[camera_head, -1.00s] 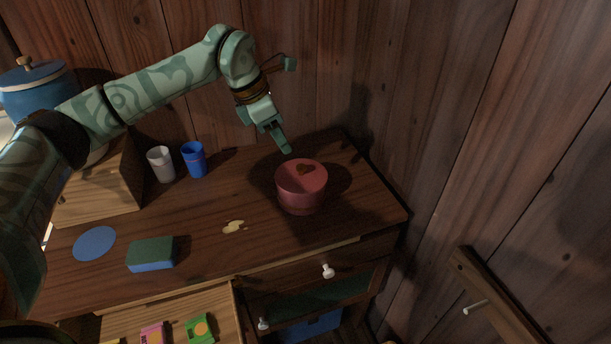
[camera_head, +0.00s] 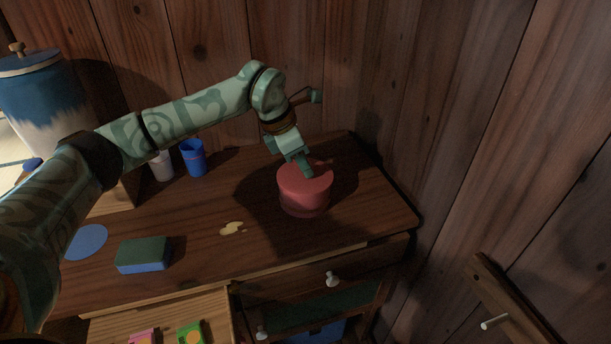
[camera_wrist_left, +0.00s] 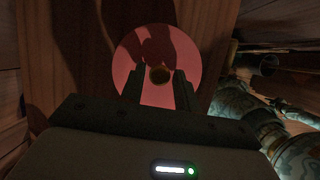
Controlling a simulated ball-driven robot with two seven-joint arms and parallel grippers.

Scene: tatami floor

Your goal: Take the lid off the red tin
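The red tin (camera_head: 304,200) stands upright on the wooden cabinet top, with its round red lid (camera_head: 318,182) on it. In the left wrist view the lid (camera_wrist_left: 190,62) is seen from above, with a small brown knob (camera_wrist_left: 160,75) at its middle. My left gripper (camera_head: 306,172) reaches down over the lid from behind. In the left wrist view its fingers (camera_wrist_left: 159,72) are apart, one on each side of the knob, with gaps showing beside it. In the head view the fingers hide the knob. My right gripper is not in view.
A blue cup (camera_head: 194,158) and a white cup (camera_head: 161,166) stand behind to the left. An open drawer (camera_head: 170,308) juts out in front. A wooden wall rises behind.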

